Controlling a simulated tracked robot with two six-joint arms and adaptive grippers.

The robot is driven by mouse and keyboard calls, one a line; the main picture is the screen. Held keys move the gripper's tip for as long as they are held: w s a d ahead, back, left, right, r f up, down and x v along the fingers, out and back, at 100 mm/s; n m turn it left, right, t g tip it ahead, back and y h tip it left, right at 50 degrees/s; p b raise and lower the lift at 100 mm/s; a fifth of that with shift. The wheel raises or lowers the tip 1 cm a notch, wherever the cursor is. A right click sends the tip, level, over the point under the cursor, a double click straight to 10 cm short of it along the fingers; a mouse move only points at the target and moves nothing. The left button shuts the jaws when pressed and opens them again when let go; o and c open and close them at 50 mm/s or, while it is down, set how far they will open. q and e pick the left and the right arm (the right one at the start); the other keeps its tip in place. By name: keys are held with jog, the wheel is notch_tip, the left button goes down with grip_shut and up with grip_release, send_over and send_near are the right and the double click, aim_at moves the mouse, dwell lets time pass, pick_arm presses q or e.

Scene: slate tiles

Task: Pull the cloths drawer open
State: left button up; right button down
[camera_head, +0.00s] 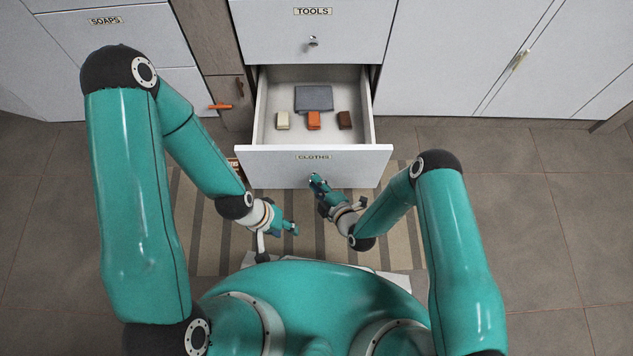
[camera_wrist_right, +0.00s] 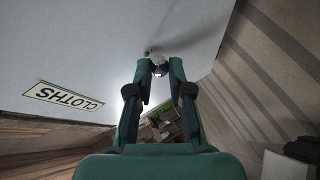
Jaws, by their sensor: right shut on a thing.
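The cloths drawer (camera_head: 316,168) stands pulled out below the tools drawer, its label reading CLOTHS. Inside lie a folded grey cloth (camera_head: 314,98), a cream block (camera_head: 283,121), an orange block (camera_head: 314,121) and a dark brown block (camera_head: 345,121). My right gripper (camera_head: 317,183) is at the drawer front, shut on its round knob (camera_wrist_right: 159,64). In the right wrist view the fingertips meet at the knob, and the CLOTHS label (camera_wrist_right: 63,100) shows upside down. My left gripper (camera_head: 292,229) is lower and to the left, apart from the drawer; its finger opening is too small to tell.
The tools drawer (camera_head: 345,35) above is shut. A soaps drawer (camera_head: 70,30) is at the upper left, and an orange handle (camera_head: 220,106) sticks out on the left. White cabinet doors fill the right. A striped mat (camera_head: 215,240) lies on the tiled floor.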

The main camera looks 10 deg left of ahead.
jog(key=c, duration=1.1)
grip_release()
jog(key=shift+s+a+f, duration=0.1)
jog(key=shift+s+f, duration=0.05)
jog(key=shift+o, duration=0.2)
jog(key=v, duration=1.2)
